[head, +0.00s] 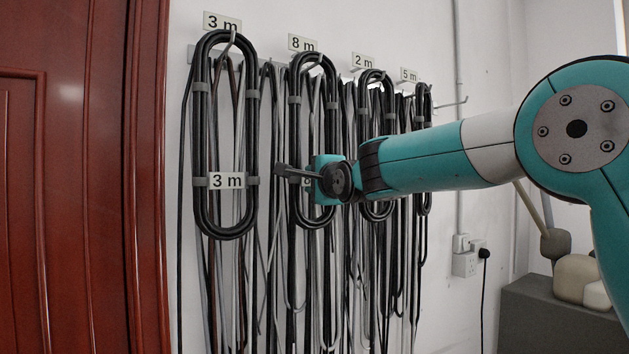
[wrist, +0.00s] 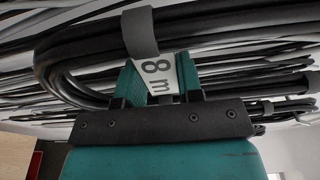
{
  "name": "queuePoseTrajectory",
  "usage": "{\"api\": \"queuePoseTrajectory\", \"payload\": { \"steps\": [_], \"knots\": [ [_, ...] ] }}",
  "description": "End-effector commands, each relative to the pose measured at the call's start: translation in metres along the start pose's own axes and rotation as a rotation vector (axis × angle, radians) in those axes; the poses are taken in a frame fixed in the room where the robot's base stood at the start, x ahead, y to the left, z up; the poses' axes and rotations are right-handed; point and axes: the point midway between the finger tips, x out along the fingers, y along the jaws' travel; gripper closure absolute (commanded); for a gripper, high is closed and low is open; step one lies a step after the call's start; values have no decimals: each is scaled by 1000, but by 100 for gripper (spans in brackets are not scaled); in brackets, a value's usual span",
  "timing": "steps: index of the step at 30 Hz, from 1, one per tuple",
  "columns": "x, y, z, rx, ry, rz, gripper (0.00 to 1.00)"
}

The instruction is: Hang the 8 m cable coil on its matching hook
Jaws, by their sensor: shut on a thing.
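The 8 m cable coil (head: 331,90) is a long black oval loop with grey wraps, upright at the hook under the "8 m" sign (head: 303,43). Its top loop is at the hook (head: 316,62); I cannot tell whether its weight rests there. My gripper (head: 300,174) is at the coil's middle, in front of its label. In the wrist view my gripper (wrist: 160,85) is shut on the coil's white "8 m" tag (wrist: 159,72), with the coil's black cables (wrist: 85,62) just beyond the fingers. In the head view the gripper hides most of that tag.
A 3 m coil (head: 201,130) hangs to the left, under its "3 m" sign (head: 222,22). Coils hang to the right under the "2 m" (head: 363,62) and "5 m" (head: 409,75) signs. Loose cables hang behind. A red door (head: 70,180) is at left, a wall socket (head: 466,264) at right.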

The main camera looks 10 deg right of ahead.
Motion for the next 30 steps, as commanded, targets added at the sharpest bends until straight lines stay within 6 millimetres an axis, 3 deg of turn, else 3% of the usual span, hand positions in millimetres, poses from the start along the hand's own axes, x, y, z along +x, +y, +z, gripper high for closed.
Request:
{"api": "queuePoseTrajectory", "payload": {
  "steps": [13, 14, 17, 26, 30],
  "knots": [
    [0, -2, 0, 0, 0, -4, 100],
    [0, -2, 0, 0, 0, -4, 62],
    [0, -2, 0, 0, 0, -3, 39],
    [-1, 1, 0, 0, 0, 2, 36],
    [-12, 3, 0, 0, 0, 0, 36]
  ]
}}
